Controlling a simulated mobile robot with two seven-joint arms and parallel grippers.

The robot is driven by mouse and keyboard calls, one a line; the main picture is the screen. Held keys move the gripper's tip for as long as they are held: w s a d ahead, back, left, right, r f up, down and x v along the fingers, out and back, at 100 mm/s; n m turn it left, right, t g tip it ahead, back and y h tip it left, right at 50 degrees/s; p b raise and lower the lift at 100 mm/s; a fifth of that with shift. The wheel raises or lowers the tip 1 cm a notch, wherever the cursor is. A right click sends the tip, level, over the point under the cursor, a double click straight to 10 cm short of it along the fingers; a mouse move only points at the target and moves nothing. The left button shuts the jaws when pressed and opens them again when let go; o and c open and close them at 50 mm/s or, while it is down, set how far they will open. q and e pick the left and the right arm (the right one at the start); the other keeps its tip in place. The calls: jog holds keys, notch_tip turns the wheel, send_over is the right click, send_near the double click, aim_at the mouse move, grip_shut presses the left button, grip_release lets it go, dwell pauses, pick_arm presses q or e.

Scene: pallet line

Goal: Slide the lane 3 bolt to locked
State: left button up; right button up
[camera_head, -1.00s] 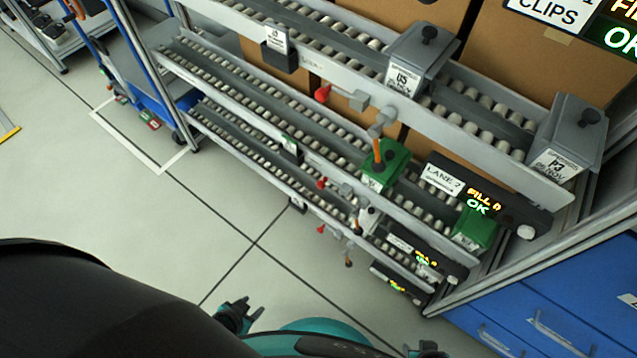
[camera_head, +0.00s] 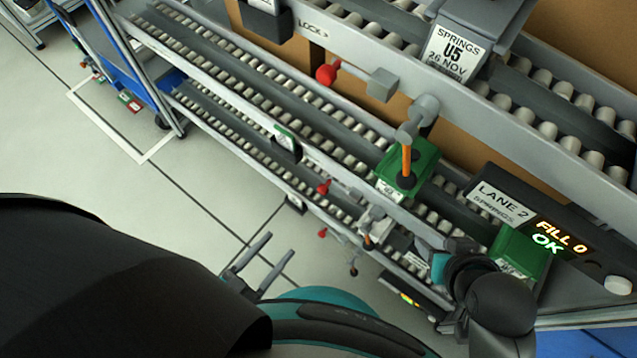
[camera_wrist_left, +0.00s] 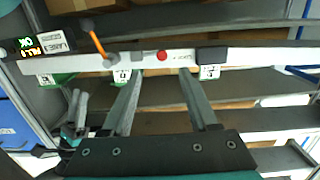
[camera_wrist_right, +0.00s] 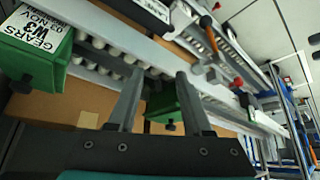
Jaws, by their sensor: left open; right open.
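Several red-knobbed bolts sit along the rails. In the head view, the upper one (camera_head: 326,74) is on the rail marked LOCK. Lower bolts show red knobs (camera_head: 323,187) and (camera_head: 322,232); the lane 3 label is not readable, so I cannot tell for certain which is its bolt. A red knob (camera_wrist_left: 162,56) shows ahead of my left gripper in its wrist view. My left gripper (camera_head: 268,258) is open and empty, apart from the rack. My right gripper (camera_wrist_right: 158,75) is open, facing green bins; its fingers are partly hidden in the head view.
A LANE 2 display (camera_head: 525,220) juts out at the right. An orange-handled lever (camera_head: 407,160) stands above a green bin (camera_head: 425,165). A GEARS bin (camera_wrist_right: 35,45) is close at the right wrist view's left. Open floor (camera_head: 110,225) lies left of the rack.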

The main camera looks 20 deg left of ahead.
pick_arm(q)
jog(key=b, duration=0.3)
send_near(321, 192)
jog(key=shift+t, duration=0.4)
jog(key=x, duration=0.6)
jog(key=shift+w+f, duration=0.2)
jog(key=shift+f, duration=0.15)
jog(key=shift+b+x, duration=0.3)
jog(key=shift+x, duration=1.05)
pick_arm(e)
jog(key=w+a+r+t+y, duration=0.2)
jog(key=w+a+t+y, duration=0.1)
jog(key=w+a+t, duration=0.1)
jog(key=shift+a+r+t, duration=0.3)
jog(key=shift+a+t, duration=0.6)
jog(key=shift+a, duration=0.5)
pick_arm(q)
jog(key=shift+d, duration=0.15)
pick_arm(e)
jog(key=shift+w, duration=0.15)
pick_arm(q)
jog(key=shift+c, duration=0.2)
grip_shut()
